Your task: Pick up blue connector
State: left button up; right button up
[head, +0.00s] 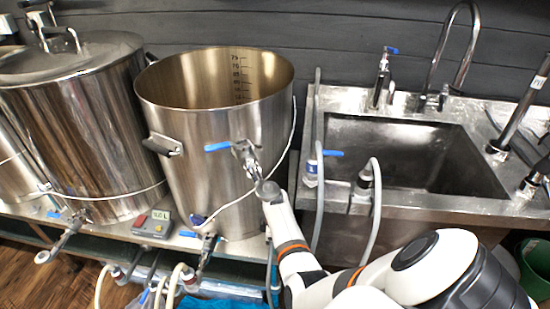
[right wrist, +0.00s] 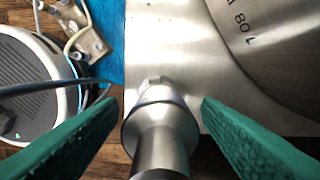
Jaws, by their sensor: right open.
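Several blue parts show in the head view, and I cannot tell for sure which is the blue connector. One blue-and-clear fitting (head: 311,167) sits at a hose end by the sink's left edge. A small blue-purple piece (head: 198,221) is low on the front of the open kettle (head: 215,100). My right arm reaches to that kettle's front; its gripper is hard to make out there. In the right wrist view my right gripper (right wrist: 158,101) is open, its green fingers on either side of a metal fitting (right wrist: 160,120). No blue connector shows between them. My left gripper is not in view.
A lidded kettle (head: 75,110) stands left, a sink (head: 410,160) right. A kettle valve with a blue lever (head: 218,146) is close to my right arm. A digital display box (head: 155,223) sits on the bench. Hoses and a blue cloth (right wrist: 110,35) crowd the space below.

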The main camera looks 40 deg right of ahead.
jog(key=shift+c, duration=0.3)
jog(key=shift+r, duration=0.1)
jog(key=c, duration=1)
jog(key=shift+r, duration=0.45)
notch_tip(320, 180, up, 9)
jog(key=shift+r+p, duration=0.1)
jog(key=shift+p, duration=0.95)
notch_tip(320, 180, up, 4)
jog(key=p, duration=0.5)
jog(key=shift+r+p, duration=0.15)
jog(key=shift+p, duration=0.35)
jog(key=shift+c, duration=1)
